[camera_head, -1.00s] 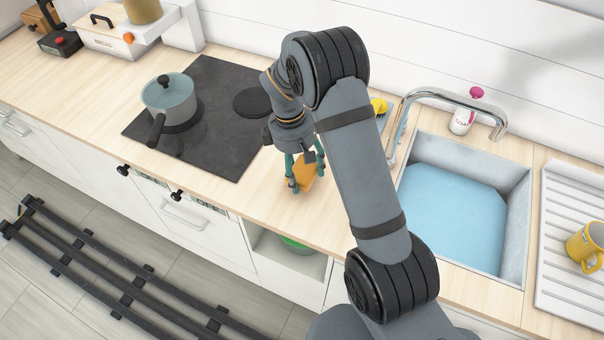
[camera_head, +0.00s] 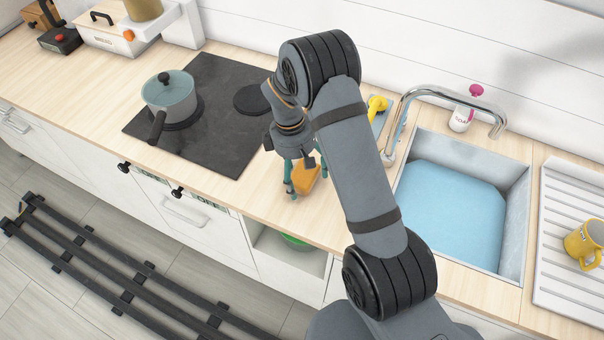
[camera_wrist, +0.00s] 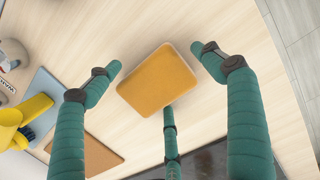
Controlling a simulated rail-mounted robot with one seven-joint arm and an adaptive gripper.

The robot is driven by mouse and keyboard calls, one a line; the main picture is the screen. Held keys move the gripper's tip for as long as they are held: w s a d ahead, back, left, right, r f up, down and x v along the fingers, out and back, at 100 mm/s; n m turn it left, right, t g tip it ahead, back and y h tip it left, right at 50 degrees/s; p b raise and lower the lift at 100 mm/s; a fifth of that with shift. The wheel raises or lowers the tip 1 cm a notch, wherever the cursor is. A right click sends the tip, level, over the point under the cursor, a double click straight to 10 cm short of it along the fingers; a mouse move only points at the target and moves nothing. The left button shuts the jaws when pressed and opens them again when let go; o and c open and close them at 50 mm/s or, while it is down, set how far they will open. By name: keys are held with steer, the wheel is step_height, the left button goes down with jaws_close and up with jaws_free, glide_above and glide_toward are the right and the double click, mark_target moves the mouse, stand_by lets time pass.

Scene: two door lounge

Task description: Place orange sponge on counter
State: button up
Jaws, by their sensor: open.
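The orange sponge (camera_head: 307,179) appears to lie on the wooden counter (camera_head: 255,200), between the hob and the sink. My gripper (camera_head: 303,176) is right above it, with its teal fingers spread around it. In the wrist view the sponge (camera_wrist: 157,80) sits between the open fingers (camera_wrist: 160,68). The two side fingers stand clear of it. A third finger reaches close to its lower edge, and I cannot tell whether it touches. My arm hides part of the counter in the head view.
The black hob (camera_head: 205,115) with a lidded pot (camera_head: 170,98) is to the left. The sink (camera_head: 452,215) with its curved tap (camera_head: 455,97) is to the right. A yellow item (camera_head: 376,104) stands behind my arm. A flat brown-orange piece (camera_wrist: 100,155) lies near the sponge.

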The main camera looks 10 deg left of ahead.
mark_target(296, 173)
step_height(296, 173, up, 12)
steer(key=a, duration=0.1)
steer(key=shift+a+b, duration=0.3)
steer(key=shift+a, duration=0.05)
steer(key=shift+o, duration=0.9)
steer(key=shift+w+r, duration=0.1)
steer(key=shift+w, duration=0.05)
steer(key=shift+c, duration=0.9)
